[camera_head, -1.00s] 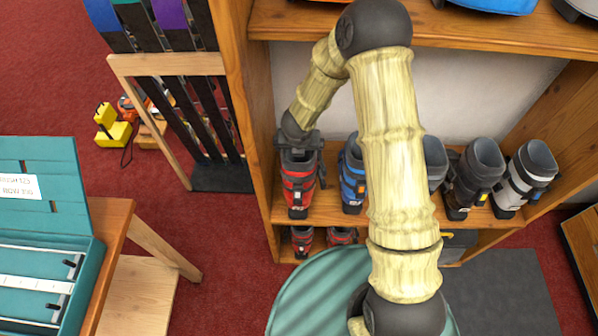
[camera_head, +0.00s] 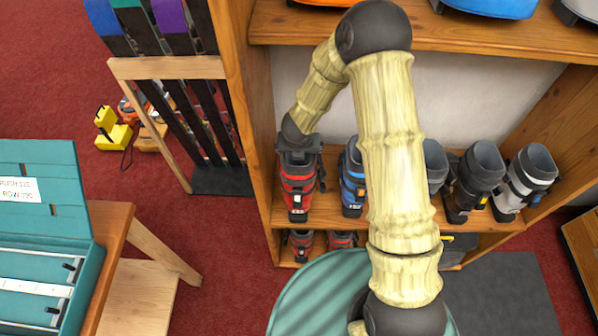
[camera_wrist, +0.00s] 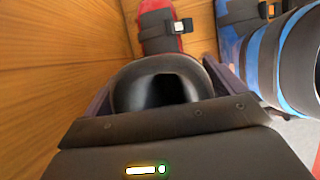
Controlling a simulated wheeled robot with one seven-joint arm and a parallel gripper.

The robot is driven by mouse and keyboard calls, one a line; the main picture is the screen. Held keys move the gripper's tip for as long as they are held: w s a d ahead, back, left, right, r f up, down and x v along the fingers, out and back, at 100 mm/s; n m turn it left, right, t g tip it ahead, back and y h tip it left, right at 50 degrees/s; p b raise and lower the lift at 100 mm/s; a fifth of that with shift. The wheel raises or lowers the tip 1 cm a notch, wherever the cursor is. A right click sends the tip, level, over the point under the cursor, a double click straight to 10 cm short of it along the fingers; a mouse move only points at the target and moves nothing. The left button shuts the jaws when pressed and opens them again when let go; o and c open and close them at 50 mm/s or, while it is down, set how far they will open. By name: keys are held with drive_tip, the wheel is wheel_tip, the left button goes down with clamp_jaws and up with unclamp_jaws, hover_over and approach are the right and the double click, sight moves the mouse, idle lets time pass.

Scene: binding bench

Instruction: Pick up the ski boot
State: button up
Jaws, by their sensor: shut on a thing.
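A red ski boot (camera_head: 298,191) with a dark cuff stands at the left end of the middle shelf, close to the wooden side wall. My gripper (camera_head: 300,163) is over its top, pointing down, with a finger on each side of the cuff, and is shut on it. In the wrist view the boot's dark round cuff (camera_wrist: 158,84) lies between my fingers, with the red toe part (camera_wrist: 160,28) beyond. The boot looks upright and still at shelf level. My gripper hides part of the cuff.
A blue boot (camera_head: 353,184) stands just right, also in the wrist view (camera_wrist: 295,60). Dark (camera_head: 474,180) and white (camera_head: 524,181) boots stand farther right. The upper shelf (camera_head: 430,38) overhangs behind. Small red boots (camera_head: 301,243) sit below. A ski rack (camera_head: 195,120) is left of the side wall.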

drive_tip(key=shift+r, duration=0.15)
wheel_tip(320, 180, up, 10)
drive_tip(key=p, duration=0.4)
drive_tip(key=shift+w, duration=0.1)
idle(0.6)
